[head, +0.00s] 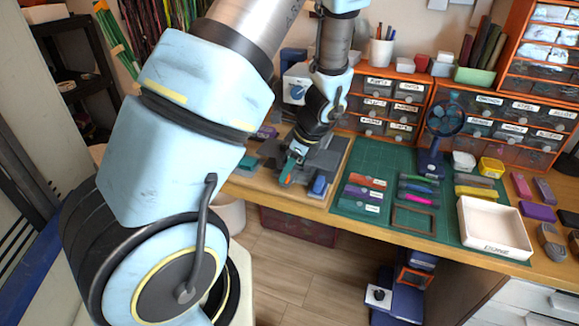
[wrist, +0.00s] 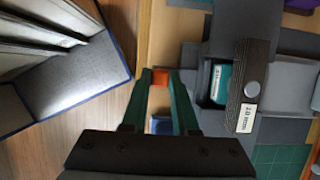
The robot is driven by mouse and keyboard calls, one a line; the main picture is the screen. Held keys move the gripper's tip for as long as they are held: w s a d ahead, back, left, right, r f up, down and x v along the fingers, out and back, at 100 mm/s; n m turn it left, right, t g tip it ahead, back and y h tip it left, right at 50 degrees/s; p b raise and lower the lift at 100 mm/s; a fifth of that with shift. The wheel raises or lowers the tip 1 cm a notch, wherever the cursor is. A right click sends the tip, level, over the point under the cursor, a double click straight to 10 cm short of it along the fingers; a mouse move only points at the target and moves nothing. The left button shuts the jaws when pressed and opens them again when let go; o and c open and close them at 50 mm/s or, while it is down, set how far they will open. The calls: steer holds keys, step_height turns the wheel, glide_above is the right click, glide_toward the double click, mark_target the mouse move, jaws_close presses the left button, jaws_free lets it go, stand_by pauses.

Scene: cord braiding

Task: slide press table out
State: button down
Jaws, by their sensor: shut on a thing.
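My gripper (wrist: 160,80) is shut on a small orange block (wrist: 160,77), which looks like a handle, at the front of the grey press. The gripper also shows in the head view (head: 289,175), low at the front of the bench. The grey press (head: 325,155) stands on a wooden board, partly hidden behind my arm. In the wrist view its grey parts (wrist: 285,85) lie right of the fingers, with a dark labelled bar (wrist: 250,75) and a teal piece (wrist: 220,83). I cannot tell how far its table is out.
A blue block (head: 318,186) lies just right of the gripper. A green cutting mat (head: 345,205) with coloured pieces lies further right, with a white tray (head: 492,228). A blue-edged open box (wrist: 75,85) is left in the wrist view.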

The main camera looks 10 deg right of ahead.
steer(key=shift+s, duration=0.1)
steer(key=c, duration=0.7)
jaws_free()
steer(key=v, duration=1)
steer(key=shift+d+r+b, duration=0.1)
steer(key=shift+r+b, duration=0.3)
steer(key=s+a+r+n+h, duration=0.1)
steer(key=s+a+n, duration=0.1)
steer(key=a+n, duration=0.3)
steer(key=s+a+r+n+h, duration=0.1)
steer(key=s+a+n, duration=0.1)
steer(key=a+n, duration=0.4)
steer(key=s+a+r+n+h, duration=0.1)
steer(key=s+a+n+h, duration=0.1)
steer(key=a+n, duration=0.4)
steer(key=shift+s+a+n+g, duration=0.1)
steer(key=shift+n+g, duration=0.05)
steer(key=shift+n, duration=1.3)
steer(key=shift+a+n+g, duration=0.1)
steer(key=shift+n+g, duration=0.05)
steer(key=shift+n, duration=1.3)
